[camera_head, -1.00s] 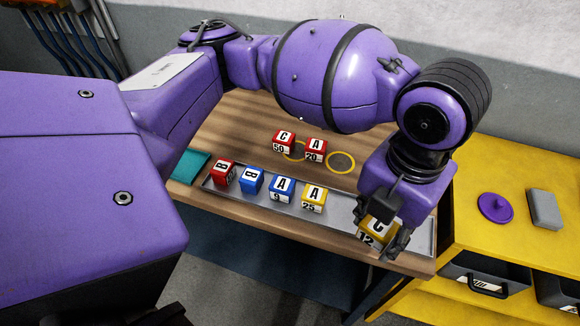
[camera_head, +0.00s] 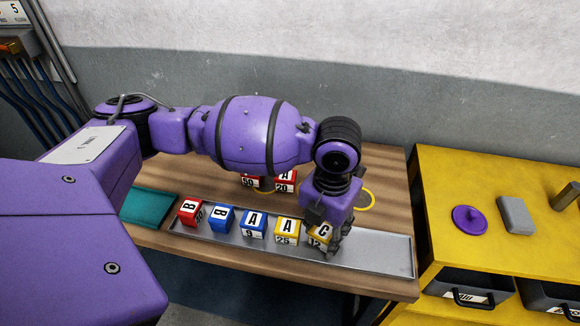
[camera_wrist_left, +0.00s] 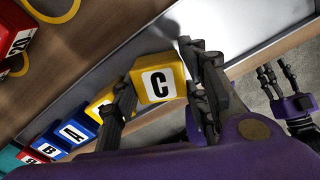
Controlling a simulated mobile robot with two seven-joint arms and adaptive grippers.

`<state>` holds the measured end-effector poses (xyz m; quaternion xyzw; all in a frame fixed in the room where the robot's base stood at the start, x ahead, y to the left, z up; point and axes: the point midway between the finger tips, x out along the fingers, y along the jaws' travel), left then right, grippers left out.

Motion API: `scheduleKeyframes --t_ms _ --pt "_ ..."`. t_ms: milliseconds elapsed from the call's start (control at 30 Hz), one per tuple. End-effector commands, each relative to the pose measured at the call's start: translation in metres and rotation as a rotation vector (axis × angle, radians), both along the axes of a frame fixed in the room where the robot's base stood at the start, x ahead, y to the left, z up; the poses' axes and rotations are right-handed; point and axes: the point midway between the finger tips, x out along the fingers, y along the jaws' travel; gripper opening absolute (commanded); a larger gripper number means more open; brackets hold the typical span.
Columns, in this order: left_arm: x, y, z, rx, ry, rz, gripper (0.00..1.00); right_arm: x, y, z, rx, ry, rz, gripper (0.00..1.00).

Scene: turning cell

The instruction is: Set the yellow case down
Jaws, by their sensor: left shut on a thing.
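The yellow case (camera_head: 316,238) has a C on top and 12 on its side. My left gripper (camera_head: 333,243) is shut on it from above, and the fingers partly cover it. The case is at the right end of a row of cases, beside the yellow A 25 case (camera_head: 286,231), over the grey tray (camera_head: 380,258). I cannot tell whether its base touches the tray. In the left wrist view the C face of the yellow case (camera_wrist_left: 158,84) shows between the two black fingers. My right gripper (camera_wrist_left: 275,78) shows at the right of that view, empty with fingers apart.
A red case (camera_head: 191,211), a blue B case (camera_head: 221,219) and a blue A case (camera_head: 254,226) stand in the tray. Two red cases (camera_head: 285,181) stand behind, partly hidden by my arm. The tray's right part is bare. A yellow cabinet (camera_head: 480,180) is at the right.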

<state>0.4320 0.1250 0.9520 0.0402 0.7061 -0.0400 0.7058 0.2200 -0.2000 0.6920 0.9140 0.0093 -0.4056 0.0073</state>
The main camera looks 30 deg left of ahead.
Motion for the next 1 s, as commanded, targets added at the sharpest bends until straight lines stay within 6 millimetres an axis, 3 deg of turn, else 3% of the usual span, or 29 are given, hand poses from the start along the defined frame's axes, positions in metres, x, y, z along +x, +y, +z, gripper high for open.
scheduleKeyframes --t_ms 400,433,467,800,1000 --pt "0.001 0.000 -0.007 0.001 -0.004 -0.001 0.11 -0.002 -0.004 -0.002 -0.011 0.004 0.010 0.40" --pt "0.001 0.000 -0.006 0.000 -0.005 -0.001 0.46 -0.002 -0.004 -0.002 -0.011 0.004 0.010 0.40" --pt "0.001 0.000 -0.006 0.000 -0.005 -0.001 0.49 -0.002 -0.004 -0.002 -0.011 0.004 0.010 0.40" --pt "0.002 -0.001 -0.003 0.000 -0.007 -0.001 0.49 -0.001 -0.002 -0.002 -0.005 0.003 0.006 0.40" --pt "0.003 -0.001 0.024 0.000 -0.013 -0.001 0.49 0.002 0.001 0.001 0.002 -0.003 -0.001 0.40"
